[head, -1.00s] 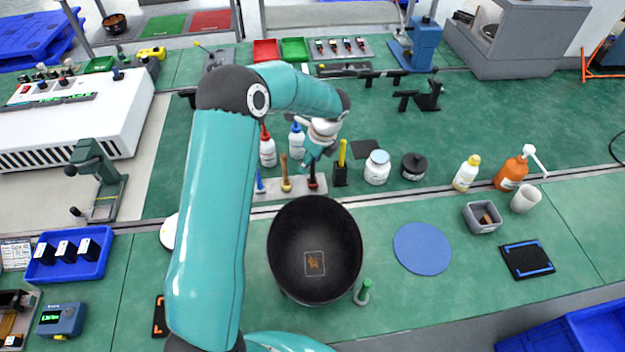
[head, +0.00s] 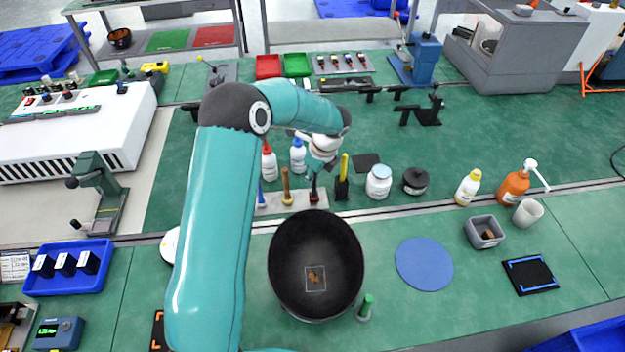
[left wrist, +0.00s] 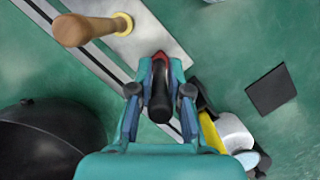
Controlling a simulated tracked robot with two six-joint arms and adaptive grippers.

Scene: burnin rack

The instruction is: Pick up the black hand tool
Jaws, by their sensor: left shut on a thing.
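The black hand tool (left wrist: 160,101) stands upright with its black handle pointing up at the left wrist camera. A bit of red shows at its base. My left gripper (left wrist: 159,88) is shut around the handle, one finger on each side. In the head view the left gripper (head: 316,172) reaches down to the tool (head: 314,192), which is at the strip of upright tools behind the black pan. The tool's lower end is partly hidden, and I cannot tell whether it is lifted off the strip. My right gripper is not in view.
A wooden-handled tool (left wrist: 84,29) stands on the light strip (left wrist: 145,42) beside it. A yellow-handled tool in a black holder (head: 342,185) stands close on the right. The black pan (head: 290,262) is in front. Bottles (head: 298,155) stand behind.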

